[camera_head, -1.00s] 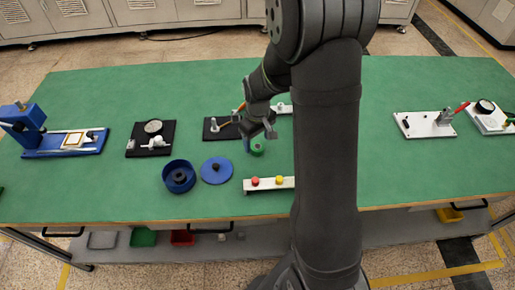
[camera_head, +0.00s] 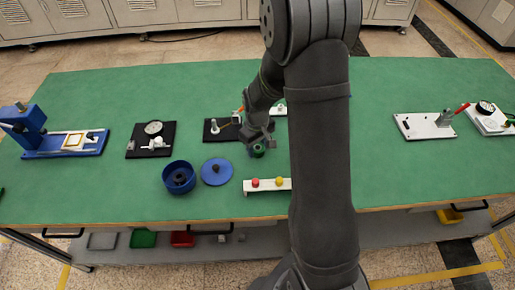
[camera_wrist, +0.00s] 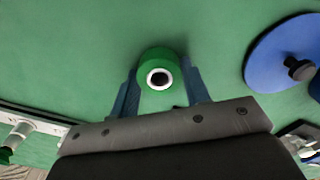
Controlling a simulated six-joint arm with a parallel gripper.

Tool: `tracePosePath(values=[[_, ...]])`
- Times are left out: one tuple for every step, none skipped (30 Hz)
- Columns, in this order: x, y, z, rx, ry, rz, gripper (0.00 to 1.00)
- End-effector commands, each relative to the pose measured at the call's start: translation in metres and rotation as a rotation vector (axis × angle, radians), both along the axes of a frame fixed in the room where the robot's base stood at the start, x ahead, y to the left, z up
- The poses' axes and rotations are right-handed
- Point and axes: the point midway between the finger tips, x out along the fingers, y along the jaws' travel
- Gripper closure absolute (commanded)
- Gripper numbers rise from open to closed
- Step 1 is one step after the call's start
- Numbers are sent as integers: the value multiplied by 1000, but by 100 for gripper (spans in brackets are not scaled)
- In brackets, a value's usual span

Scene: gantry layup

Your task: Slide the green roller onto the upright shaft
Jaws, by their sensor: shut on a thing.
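The green roller (camera_head: 258,153) is under my gripper near the middle of the table. In the wrist view the roller (camera_wrist: 155,62) stands between the two blue fingers, its white-ringed bore facing the camera. My gripper (camera_wrist: 160,85) is shut on it. In the head view my gripper (camera_head: 258,146) reaches down close to the green top; I cannot tell whether the roller touches the table. A grey upright pin (camera_head: 214,126), which looks like the shaft, stands on a black plate (camera_head: 222,136) just left of and behind my gripper.
A blue disc (camera_head: 217,171) and a blue round housing (camera_head: 179,177) lie left of the roller. A black gauge plate (camera_head: 150,141) stands further left. The table right of my arm is mostly clear.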

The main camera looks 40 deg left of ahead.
Motion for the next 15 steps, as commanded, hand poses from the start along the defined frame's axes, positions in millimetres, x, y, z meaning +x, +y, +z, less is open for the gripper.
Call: tracePosePath(values=[[0, 0, 1, 0, 0, 0, 81], [0, 0, 1, 1, 0, 0, 81], [0, 0, 2, 1, 0, 0, 81], [0, 0, 4, 1, -1, 0, 81], [0, 0, 5, 1, -1, 0, 81], [0, 0, 8, 2, -1, 0, 81], [0, 1, 10, 3, -1, 0, 81], [0, 1, 13, 3, -2, 0, 81], [0, 1, 18, 3, -2, 0, 81], [0, 1, 22, 3, -2, 0, 81], [1, 1, 27, 4, -3, 0, 81], [1, 1, 34, 4, -3, 0, 81], [1, 1, 40, 4, -4, 0, 81], [2, -1, 45, 4, -3, -1, 81], [6, -12, 50, 2, -2, -4, 81]])
